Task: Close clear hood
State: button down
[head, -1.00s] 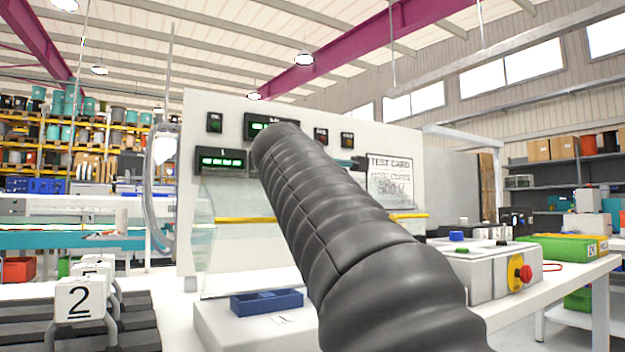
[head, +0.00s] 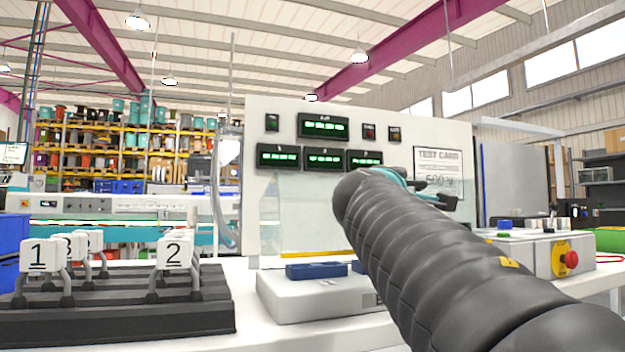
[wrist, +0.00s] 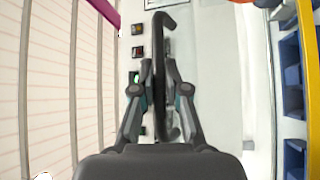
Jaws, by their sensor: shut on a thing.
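The clear hood (head: 305,215) is a see-through sheet in front of the white meter panel in the head view. A yellow strip (head: 312,254) runs along its lower edge, above the pale base. My gripper (head: 408,182) is in front of the panel at the right, and my dark arm hides the hood's right part. In the wrist view my gripper (wrist: 164,88) is shut on a dark bar (wrist: 158,26) with bent ends, which looks like the hood's handle. The bar's join to the hood is not clear.
The meter panel (head: 460,135) carries lit green displays and a test card (head: 438,168). A blue tray (head: 316,271) sits on the base (head: 300,300). Numbered white blocks (head: 174,250) stand on a dark rack at left. A control box with a red button (head: 571,259) is at right.

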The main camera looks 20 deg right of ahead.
jog(key=shift+s+f+m+h, duration=0.3)
jog(key=shift+s+m+h, duration=0.1)
jog(key=shift+s, duration=0.4)
jog(key=c, duration=1.5)
grip_release()
jog(key=shift+s, duration=0.1)
jog(key=shift+f, duration=0.15)
jog(key=shift+a, duration=0.1)
jog(key=shift+v, duration=5.9)
